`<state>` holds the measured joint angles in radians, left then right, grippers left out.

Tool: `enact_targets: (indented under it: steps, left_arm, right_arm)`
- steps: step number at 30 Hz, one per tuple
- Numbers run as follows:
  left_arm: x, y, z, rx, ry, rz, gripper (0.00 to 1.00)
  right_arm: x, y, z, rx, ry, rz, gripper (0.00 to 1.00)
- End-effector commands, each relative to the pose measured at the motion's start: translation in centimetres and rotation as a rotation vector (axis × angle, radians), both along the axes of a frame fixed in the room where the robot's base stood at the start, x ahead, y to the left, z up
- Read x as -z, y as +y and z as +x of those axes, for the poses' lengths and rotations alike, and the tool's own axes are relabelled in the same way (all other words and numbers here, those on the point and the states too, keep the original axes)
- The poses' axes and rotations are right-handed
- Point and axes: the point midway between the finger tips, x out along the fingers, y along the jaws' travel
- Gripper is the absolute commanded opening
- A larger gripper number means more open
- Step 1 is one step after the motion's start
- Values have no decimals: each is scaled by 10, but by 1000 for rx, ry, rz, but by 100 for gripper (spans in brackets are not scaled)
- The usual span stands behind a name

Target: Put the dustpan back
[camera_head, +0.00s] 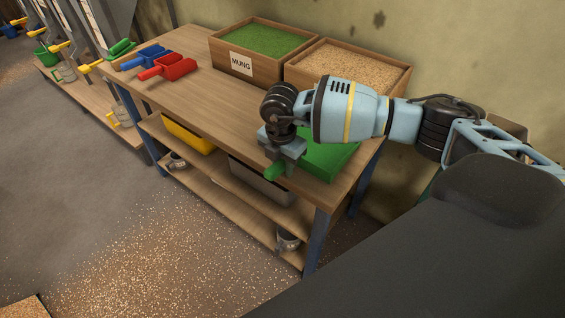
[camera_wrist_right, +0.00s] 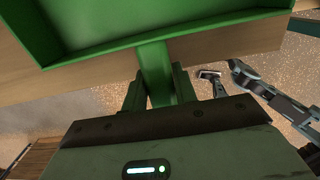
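The green dustpan (camera_head: 330,157) is at the right end of the wooden workbench, with its flat pan over the tabletop. Its green handle (camera_head: 273,173) points out past the bench's front edge. My right gripper (camera_head: 285,156) is shut on this handle. In the right wrist view the handle (camera_wrist_right: 156,72) runs between the two fingers (camera_wrist_right: 158,92), and the dustpan's pan (camera_wrist_right: 120,25) spreads ahead. Whether the pan touches the tabletop I cannot tell. My left gripper does not show in the head view; a pale jointed arm (camera_wrist_right: 270,92) shows in the right wrist view, its fingers unclear.
A MUNG crate (camera_head: 250,66) and a grain crate (camera_head: 300,76) stand at the bench's back. Blue (camera_head: 146,55) and red (camera_head: 170,68) scoops lie at its left. Spilled grain (camera_head: 150,245) covers the floor.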

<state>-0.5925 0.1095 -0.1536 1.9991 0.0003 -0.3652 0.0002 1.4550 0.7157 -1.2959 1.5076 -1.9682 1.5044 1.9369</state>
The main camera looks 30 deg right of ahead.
Motion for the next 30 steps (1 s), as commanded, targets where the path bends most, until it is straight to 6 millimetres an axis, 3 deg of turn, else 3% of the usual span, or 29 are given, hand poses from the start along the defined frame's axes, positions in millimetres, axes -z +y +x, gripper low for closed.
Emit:
enact_targets:
  steps: [1, 4, 16, 30]
  left_arm:
    - [0, 0, 0, 0, -1, 0, 63]
    - [-1, 0, 0, 0, -1, 0, 63]
    - [-1, 0, -5, 0, 7, 0, 63]
    - [-6, 0, -2, 1, 0, -1, 63]
  right_arm:
    - [0, 0, 0, 0, 0, 0, 35]
    - [0, 0, 0, 0, 0, 0, 48]
    - [-7, 0, 0, 0, 0, 0, 49]
    - [-91, 4, -1, -1, -3, 1, 49]
